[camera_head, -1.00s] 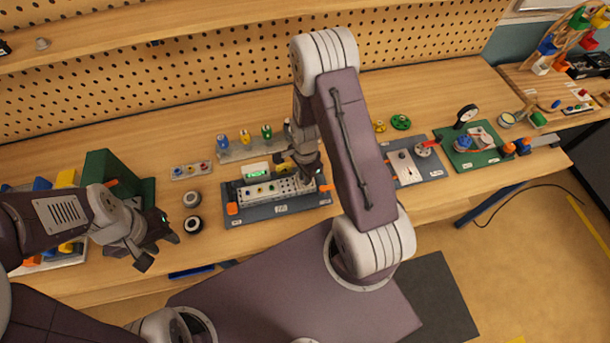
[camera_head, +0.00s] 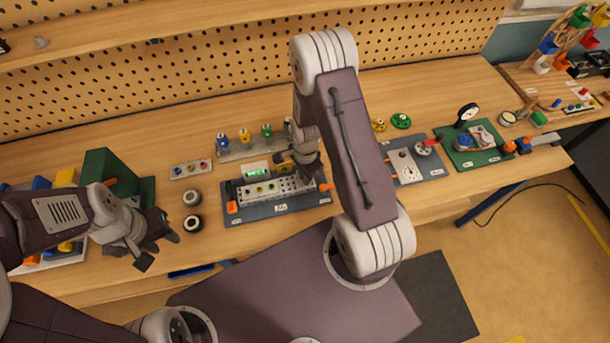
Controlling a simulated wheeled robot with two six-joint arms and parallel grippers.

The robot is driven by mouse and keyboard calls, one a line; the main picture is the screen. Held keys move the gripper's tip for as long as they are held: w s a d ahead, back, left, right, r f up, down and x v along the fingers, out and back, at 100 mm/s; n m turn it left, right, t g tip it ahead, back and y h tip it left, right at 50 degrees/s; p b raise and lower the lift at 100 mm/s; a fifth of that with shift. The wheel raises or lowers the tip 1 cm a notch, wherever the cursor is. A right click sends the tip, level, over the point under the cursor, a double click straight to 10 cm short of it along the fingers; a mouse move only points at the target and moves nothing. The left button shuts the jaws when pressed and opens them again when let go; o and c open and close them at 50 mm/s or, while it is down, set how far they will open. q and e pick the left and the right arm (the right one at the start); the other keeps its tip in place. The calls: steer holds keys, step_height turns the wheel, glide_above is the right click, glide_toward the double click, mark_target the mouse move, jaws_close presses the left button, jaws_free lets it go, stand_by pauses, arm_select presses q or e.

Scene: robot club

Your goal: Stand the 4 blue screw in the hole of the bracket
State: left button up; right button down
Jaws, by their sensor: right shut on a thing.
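A light grey block with rows of holes (camera_head: 293,187), which looks like the bracket, lies on a dark board (camera_head: 290,207). Small coloured screw heads (camera_head: 260,189) show at its left part; I cannot tell which is the 4 blue screw. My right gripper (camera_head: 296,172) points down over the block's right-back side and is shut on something. The held thing is mostly hidden by the gripper; a yellow patch shows beside it. My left gripper (camera_head: 161,250) is open and empty, in front of the bench's left part.
A small plate with coloured screws (camera_head: 191,170) lies to the left, near two dark-and-white rollers (camera_head: 192,210). A rack of coloured-handled tools (camera_head: 244,139) stands behind the block. A green bin (camera_head: 105,170) is at left. More boards (camera_head: 470,145) stand at right.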

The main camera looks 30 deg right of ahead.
steer(key=shift+f, duration=0.35)
stand_by(0.4)
steer(key=c, duration=1.6)
jaws_free()
step_height(320, 180, up, 6)
steer(key=p, duration=0.4)
steer(key=shift+f, duration=0.15)
